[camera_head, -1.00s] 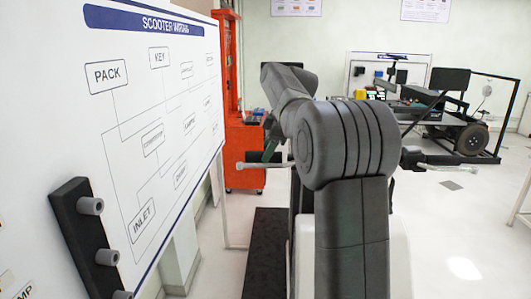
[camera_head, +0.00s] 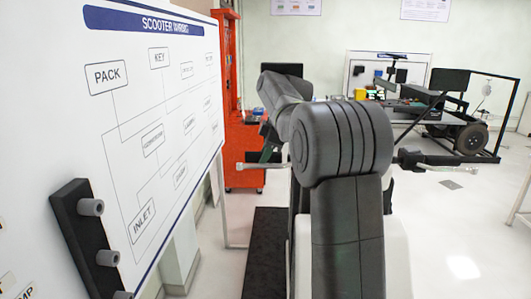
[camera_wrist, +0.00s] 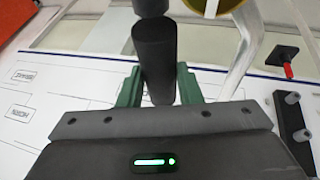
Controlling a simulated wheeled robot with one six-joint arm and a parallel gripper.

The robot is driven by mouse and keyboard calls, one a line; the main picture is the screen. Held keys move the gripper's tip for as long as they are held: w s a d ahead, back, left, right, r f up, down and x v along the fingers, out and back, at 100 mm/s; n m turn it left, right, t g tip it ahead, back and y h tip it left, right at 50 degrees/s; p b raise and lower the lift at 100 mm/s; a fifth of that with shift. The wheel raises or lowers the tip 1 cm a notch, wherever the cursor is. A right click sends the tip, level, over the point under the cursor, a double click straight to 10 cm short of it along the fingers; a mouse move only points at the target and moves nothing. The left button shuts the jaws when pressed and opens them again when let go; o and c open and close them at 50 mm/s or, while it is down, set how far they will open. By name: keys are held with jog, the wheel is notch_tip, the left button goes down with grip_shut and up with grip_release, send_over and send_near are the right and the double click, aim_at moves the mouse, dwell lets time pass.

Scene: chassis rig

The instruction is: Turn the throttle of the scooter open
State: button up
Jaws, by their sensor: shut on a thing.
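The throttle grip is a black cylinder (camera_wrist: 154,62) in the upper middle of the wrist view. My gripper (camera_wrist: 158,84) has green fingers on either side of the grip and is shut on it. A bare metal lever (camera_wrist: 246,45) runs beside the grip on the right. In the head view, the scooter's handlebar shows on both sides of my arm, with its left end (camera_head: 250,165) near my gripper (camera_head: 268,148) and its right end (camera_head: 432,160) free. My arm hides most of the scooter and the contact at the grip.
A white wiring board (camera_head: 135,130) stands close on the left, with a black bracket with grey pegs (camera_head: 85,235) on it. A red cabinet (camera_head: 238,110) stands behind. A black-framed wheeled rig (camera_head: 460,125) is at the back right. The floor at right is mostly clear.

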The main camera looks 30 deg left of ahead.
jog(key=shift+r+p, duration=0.2)
jog(key=shift+p, duration=0.6)
jog(key=shift+r+g+p, duration=0.1)
jog(key=shift+g+p, duration=0.3)
jog(key=shift+p, duration=0.2)
jog(key=shift+w+a+g+h+p, duration=0.15)
jog(key=shift+g+h+p, duration=0.25)
jog(key=shift+p, duration=0.6)
jog(key=shift+w+f+m+g+h+p, duration=0.2)
jog(key=shift+m+g+h+p, duration=0.25)
jog(key=shift+g+p, duration=0.3)
jog(key=shift+a+f+g+h, duration=0.1)
jog(key=shift+g+h, duration=0.35)
jog(key=shift+g, duration=0.4)
